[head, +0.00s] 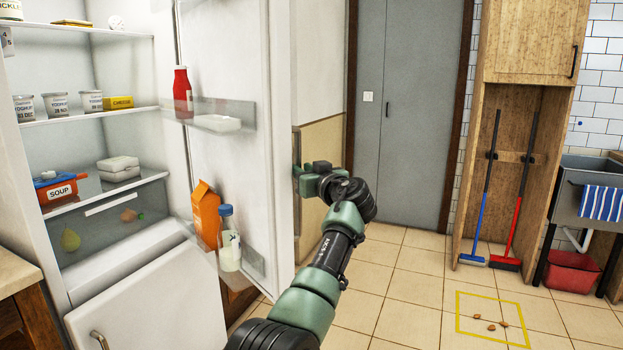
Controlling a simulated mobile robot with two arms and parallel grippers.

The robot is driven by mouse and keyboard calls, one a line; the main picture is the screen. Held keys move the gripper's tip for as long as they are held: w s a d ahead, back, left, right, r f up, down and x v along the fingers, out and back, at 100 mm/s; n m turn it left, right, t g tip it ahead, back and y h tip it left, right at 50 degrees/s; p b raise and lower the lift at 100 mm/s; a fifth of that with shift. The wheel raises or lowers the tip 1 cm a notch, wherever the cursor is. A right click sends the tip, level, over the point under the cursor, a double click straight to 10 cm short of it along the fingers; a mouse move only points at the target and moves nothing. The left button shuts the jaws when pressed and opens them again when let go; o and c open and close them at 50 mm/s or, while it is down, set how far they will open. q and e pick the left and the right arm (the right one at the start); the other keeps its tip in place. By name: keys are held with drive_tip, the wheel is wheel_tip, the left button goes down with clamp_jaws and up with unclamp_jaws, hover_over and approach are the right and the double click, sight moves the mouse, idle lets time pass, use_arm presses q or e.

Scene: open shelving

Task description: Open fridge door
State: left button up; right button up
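The fridge door (222,60) stands wide open, swung out to the right, with its inner side facing me. Its racks hold a red bottle, an orange carton and a milk bottle. The fridge interior (110,210) is exposed, with food on several shelves. My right gripper is not in view.
A lower white door or drawer (150,305) with a metal handle is below the fridge. A wooden counter (15,275) stands at left. A grey door (410,110), brooms (515,200) and a sink (590,190) are behind. Tiled floor (400,300) at right is mostly clear.

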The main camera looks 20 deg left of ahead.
use_arm(q)
drive_tip(key=shift+v, duration=2.45)
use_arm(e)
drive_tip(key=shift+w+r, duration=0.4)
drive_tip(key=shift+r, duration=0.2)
use_arm(q)
drive_tip(key=shift+c, duration=0.4)
